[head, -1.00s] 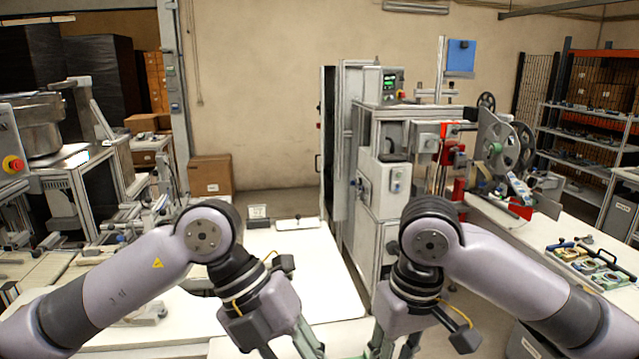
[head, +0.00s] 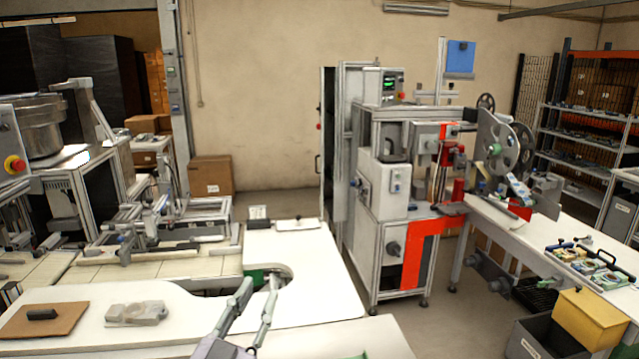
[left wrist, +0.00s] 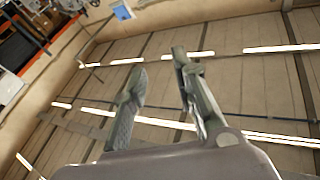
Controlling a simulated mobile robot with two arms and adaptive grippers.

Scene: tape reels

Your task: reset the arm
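My left gripper (head: 258,290) rises from the bottom of the head view, with nothing between its two grey fingers. In the left wrist view (left wrist: 160,65) the fingers are spread apart and empty, pointing up against the ceiling with its light strips. In the head view the fingers show over the white table (head: 320,275), clear of any object. The rest of my left arm is out of the head view. My right arm and gripper do not show clearly; a small green patch at the bottom edge cannot be identified.
A brown board (head: 42,321) with a dark handle and a grey fixture (head: 136,313) lie on the left table. The labelling machine (head: 385,190) with its reels stands right of centre. A yellow bin (head: 592,318) is at the lower right. Open floor lies between the machine and right table.

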